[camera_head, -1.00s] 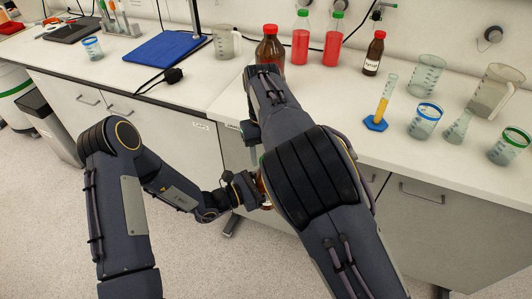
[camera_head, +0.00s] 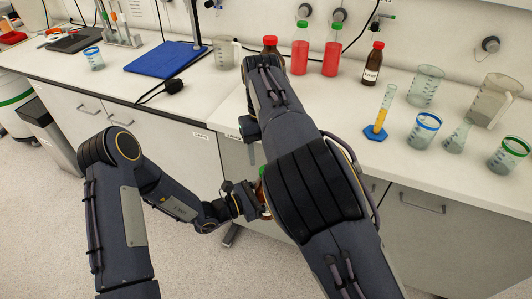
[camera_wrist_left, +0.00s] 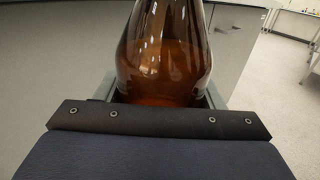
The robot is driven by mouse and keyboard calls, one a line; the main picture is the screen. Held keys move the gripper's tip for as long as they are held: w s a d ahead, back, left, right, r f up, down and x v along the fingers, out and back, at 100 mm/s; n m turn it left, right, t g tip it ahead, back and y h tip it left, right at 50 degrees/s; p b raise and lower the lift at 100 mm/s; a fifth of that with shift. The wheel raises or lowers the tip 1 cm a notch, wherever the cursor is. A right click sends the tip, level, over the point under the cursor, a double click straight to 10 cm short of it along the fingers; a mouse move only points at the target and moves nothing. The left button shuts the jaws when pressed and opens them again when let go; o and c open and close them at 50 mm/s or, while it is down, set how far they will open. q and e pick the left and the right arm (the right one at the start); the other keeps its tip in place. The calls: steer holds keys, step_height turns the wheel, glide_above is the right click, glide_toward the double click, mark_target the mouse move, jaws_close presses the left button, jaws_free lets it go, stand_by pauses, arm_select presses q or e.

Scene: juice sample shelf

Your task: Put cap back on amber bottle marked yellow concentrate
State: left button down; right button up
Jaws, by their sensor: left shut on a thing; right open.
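My left gripper (camera_head: 249,201) is shut on an amber bottle, which fills the middle of the left wrist view (camera_wrist_left: 165,55). That view shows its rounded brown glass body; its mouth and label are out of frame. In the head view only a sliver of this bottle (camera_head: 264,205) shows, in front of the counter and beside my right arm. My right gripper (camera_head: 252,143) is open, above the held bottle and mostly hidden by my right forearm. I cannot tell where the loose cap is.
On the counter (camera_head: 330,120) stand a red-capped amber bottle (camera_head: 270,43) partly behind my right arm, two red juice bottles (camera_head: 300,52), a small red-capped amber bottle (camera_head: 373,66), a cylinder (camera_head: 383,110) and several beakers (camera_head: 424,130). A blue mat (camera_head: 165,65) lies left.

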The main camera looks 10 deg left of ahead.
steer(key=n, duration=0.6)
steer(key=shift+r, duration=0.2)
steer(key=n, duration=0.5)
steer(key=shift+d+r+n, duration=0.1)
steer(key=shift+r+n, duration=0.1)
steer(key=shift+n, duration=0.1)
steer(key=n, duration=0.5)
steer(key=shift+r, duration=0.15)
steer(key=n, duration=0.5)
steer(key=shift+s+r, duration=0.1)
steer(key=shift+r, duration=0.1)
steer(key=n, duration=0.5)
steer(key=shift+r+t, duration=0.2)
steer(key=shift+t, duration=0.1)
steer(key=n, duration=0.5)
steer(key=shift+r, duration=0.2)
steer(key=n, duration=0.4)
steer(key=shift+r+n+y, duration=0.2)
steer(key=shift+n+y, duration=0.1)
steer(key=n, duration=0.5)
steer(key=shift+s+r+t, duration=0.1)
steer(key=shift+r+t, duration=0.05)
steer(key=shift+t, duration=0.15)
